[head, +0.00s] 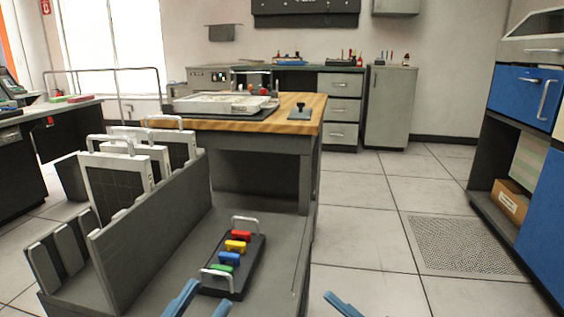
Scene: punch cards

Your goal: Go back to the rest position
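The tips of my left gripper (204,301) show at the bottom edge, left of centre. Its two blue fingers stand apart with nothing seen between them. They are just in front of a black rack (243,276) with two pale handles and red, yellow, blue and green blocks. The rack sits on a grey deck (275,220), and the fingers look clear of its near handle. A single blue tip of my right gripper (343,304) shows at the bottom, right of centre. The rest of that gripper is out of frame.
White-framed panels (118,185) stand in slots on the left of the deck. A wood-topped table (285,118) with a white tray (222,102) stands behind. A blue cabinet (522,93) is at the right.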

